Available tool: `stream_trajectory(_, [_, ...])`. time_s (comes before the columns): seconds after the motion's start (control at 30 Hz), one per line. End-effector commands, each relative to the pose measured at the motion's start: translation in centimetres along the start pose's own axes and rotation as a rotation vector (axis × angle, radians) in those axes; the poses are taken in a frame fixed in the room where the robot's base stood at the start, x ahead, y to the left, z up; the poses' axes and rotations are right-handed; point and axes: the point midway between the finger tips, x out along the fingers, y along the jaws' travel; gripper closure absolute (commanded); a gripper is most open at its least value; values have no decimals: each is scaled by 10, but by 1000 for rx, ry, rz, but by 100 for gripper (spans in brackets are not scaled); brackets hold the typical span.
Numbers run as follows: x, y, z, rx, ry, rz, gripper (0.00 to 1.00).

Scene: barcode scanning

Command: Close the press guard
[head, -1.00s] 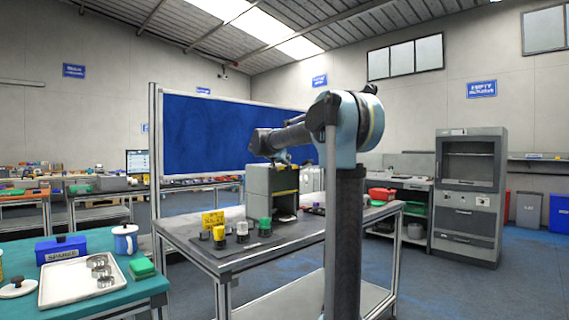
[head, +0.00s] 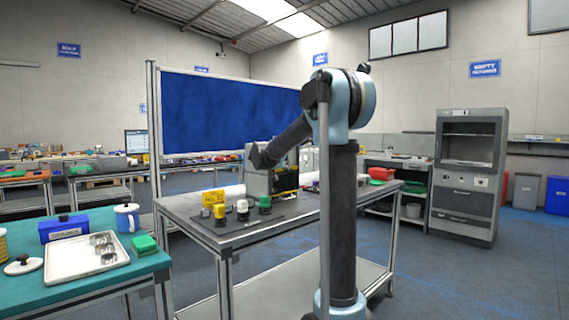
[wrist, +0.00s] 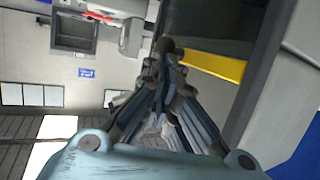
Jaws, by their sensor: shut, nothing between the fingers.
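The press (head: 257,180) is a grey box standing on the grey workbench in the head view, partly behind my arm. A dark front with thin yellow edging shows on its right side (head: 286,183); how far the guard is open cannot be told there. In the wrist view a dark panel, apparently the guard (wrist: 222,28), has a wide yellow strip (wrist: 212,66) along its edge. My gripper (wrist: 168,47) is shut and empty, its tips just left of the strip in the picture. I cannot tell whether they touch it. In the head view the fingers are not clear.
Yellow, white and green-topped pieces (head: 242,211) stand on a dark mat in front of the press, with a yellow sign (head: 213,198). A teal table (head: 100,283) with a white tray (head: 80,282) stands at the left. Open floor lies right of the bench.

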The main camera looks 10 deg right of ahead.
Motion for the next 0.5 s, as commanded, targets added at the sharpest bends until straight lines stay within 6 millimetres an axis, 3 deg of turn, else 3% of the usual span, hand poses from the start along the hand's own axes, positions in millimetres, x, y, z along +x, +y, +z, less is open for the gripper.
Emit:
stream_trajectory(0.33, [-1,0,-2,0,0,0,100])
stream_trajectory(0.5, [-8,2,-12,0,0,2,100])
